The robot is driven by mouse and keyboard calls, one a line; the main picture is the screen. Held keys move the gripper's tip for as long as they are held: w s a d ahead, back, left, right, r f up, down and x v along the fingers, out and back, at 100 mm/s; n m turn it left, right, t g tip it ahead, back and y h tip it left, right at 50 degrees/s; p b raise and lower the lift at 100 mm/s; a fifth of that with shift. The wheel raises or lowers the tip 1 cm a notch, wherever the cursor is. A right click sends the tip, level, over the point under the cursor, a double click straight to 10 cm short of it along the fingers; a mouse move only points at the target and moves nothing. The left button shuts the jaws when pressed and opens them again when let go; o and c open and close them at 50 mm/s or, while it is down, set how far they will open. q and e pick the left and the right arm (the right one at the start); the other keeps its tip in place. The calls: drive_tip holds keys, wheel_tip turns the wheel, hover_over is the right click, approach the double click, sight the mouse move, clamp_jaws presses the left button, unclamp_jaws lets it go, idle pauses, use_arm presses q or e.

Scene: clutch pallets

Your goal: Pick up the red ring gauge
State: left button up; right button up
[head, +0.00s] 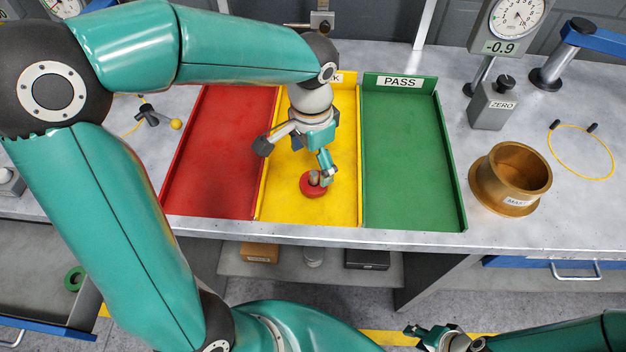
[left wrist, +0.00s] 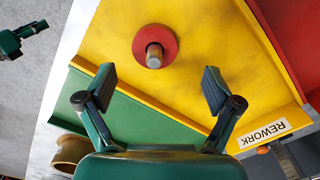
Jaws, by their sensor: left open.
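The red ring gauge (head: 312,192) lies flat in the yellow compartment, toward its front end. A short grey cylinder (left wrist: 154,55) stands up from its middle, and the red ring around it shows in the left wrist view (left wrist: 169,38). My left gripper (head: 295,162) is open and empty above the yellow compartment. Its right finger overlaps the ring's edge in the head view. In the left wrist view the ring appears beyond the fingertips, between their lines; contact is not visible. My right gripper (head: 436,336) is low at the bottom of the head view, away from the tray; its jaws are unclear.
The yellow compartment (head: 345,205) lies between a red one (head: 225,150) and a green one (head: 405,150) labelled PASS, with low walls between. A brass flanged cup (head: 490,190), a gauge stand (head: 490,108) and a yellow loop (head: 575,176) are on the right.

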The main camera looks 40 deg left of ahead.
sight(314, 174)
use_arm(q)
drive_tip(key=shift+s+d+f+p, duration=0.1)
drive_tip(key=shift+d+f+p, duration=0.05)
drive_tip(key=shift+f, duration=1.25)
drive_tip(key=shift+s+d+f+p, duration=0.1)
drive_tip(key=shift+d+f+p, duration=0.05)
drive_tip(key=shift+f, duration=1.2)
drive_tip(key=shift+r, duration=0.1)
drive_tip(key=c, duration=1.5)
